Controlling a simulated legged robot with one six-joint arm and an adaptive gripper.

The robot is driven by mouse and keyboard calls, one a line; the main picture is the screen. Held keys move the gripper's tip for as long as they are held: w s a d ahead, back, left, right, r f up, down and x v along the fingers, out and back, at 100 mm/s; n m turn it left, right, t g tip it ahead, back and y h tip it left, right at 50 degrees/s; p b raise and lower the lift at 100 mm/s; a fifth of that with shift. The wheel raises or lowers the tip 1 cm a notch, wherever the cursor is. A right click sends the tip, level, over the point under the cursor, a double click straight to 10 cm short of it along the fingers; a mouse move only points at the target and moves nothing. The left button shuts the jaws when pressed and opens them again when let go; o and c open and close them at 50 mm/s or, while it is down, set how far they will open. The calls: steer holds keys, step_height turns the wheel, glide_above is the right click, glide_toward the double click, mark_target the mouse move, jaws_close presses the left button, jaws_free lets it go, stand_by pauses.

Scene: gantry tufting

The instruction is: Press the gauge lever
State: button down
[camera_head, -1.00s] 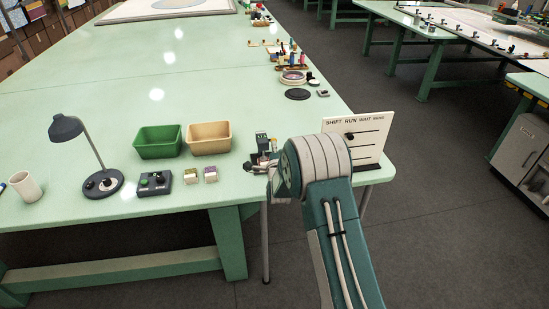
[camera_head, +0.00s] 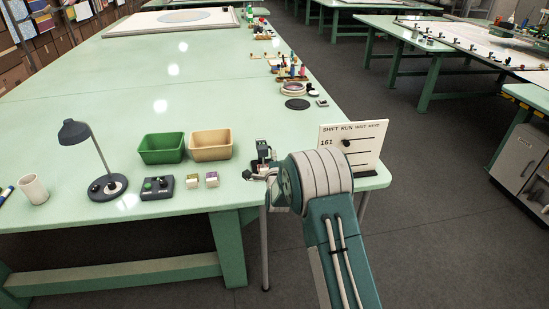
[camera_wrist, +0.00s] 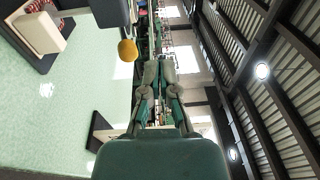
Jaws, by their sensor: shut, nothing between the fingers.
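A small dark gauge device (camera_head: 263,154) stands near the table's front right edge, just behind my wrist in the head view. In the wrist view, a dark body with a pale block (camera_wrist: 38,32) fills the upper left. A rounded yellow knob (camera_wrist: 127,50), likely the lever's end, shows just left of my fingertips. My gripper (camera_wrist: 158,68) is shut and empty, close beside the knob; I cannot tell whether they touch. In the head view, my arm partly hides my gripper and the front of the device.
Left are two small cubes, a button box (camera_head: 157,187), a green bin (camera_head: 161,147), a tan bin (camera_head: 211,144), a lamp (camera_head: 107,182) and a cup (camera_head: 33,188). The table's middle is clear.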

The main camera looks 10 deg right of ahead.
steer(key=s+a, duration=0.1)
steer(key=s, duration=0.8)
steer(key=shift+s+r, duration=0.25)
steer(key=shift+s, duration=0.15)
step_height(320, 180, down, 12)
steer(key=t, duration=0.4)
steer(key=shift+m+t+h, duration=0.3)
steer(key=shift+m+h, duration=0.1)
steer(key=shift+r, duration=0.15)
steer(key=x, duration=1.3)
steer(key=shift+w+r, duration=0.15)
steer(key=shift+w, duration=0.25)
steer(key=shift+r+g, duration=0.3)
steer(key=shift+g, duration=0.1)
